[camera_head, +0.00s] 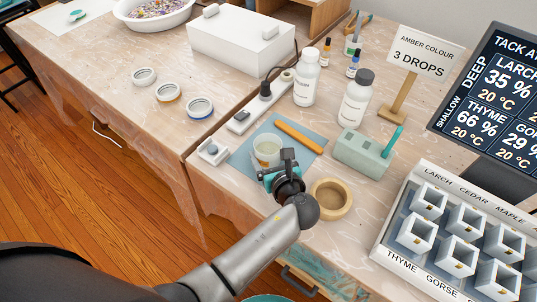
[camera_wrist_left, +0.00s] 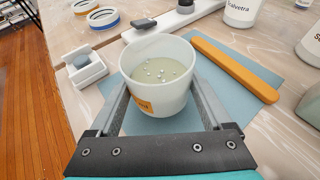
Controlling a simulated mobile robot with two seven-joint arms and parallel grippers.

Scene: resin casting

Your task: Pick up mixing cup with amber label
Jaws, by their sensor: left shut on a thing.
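The mixing cup (camera_head: 266,149) is a translucent white cup over the blue mat (camera_head: 247,157). In the left wrist view the cup (camera_wrist_left: 160,75) holds pale liquid with several small bubbles and has an amber label (camera_wrist_left: 145,106) low on its near side. My left gripper (camera_head: 272,166) is shut on the cup, with one finger on each side of it. The cup looks upright. I cannot tell whether its base touches the mat. My right gripper is not in view.
An orange stick (camera_head: 299,136) lies on the mat right of the cup. A round wooden ring (camera_head: 331,199) and a grey-green block (camera_head: 361,154) are to the right. Two white bottles (camera_head: 306,80) stand behind. A small white device (camera_head: 212,151) sits left, near the table edge.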

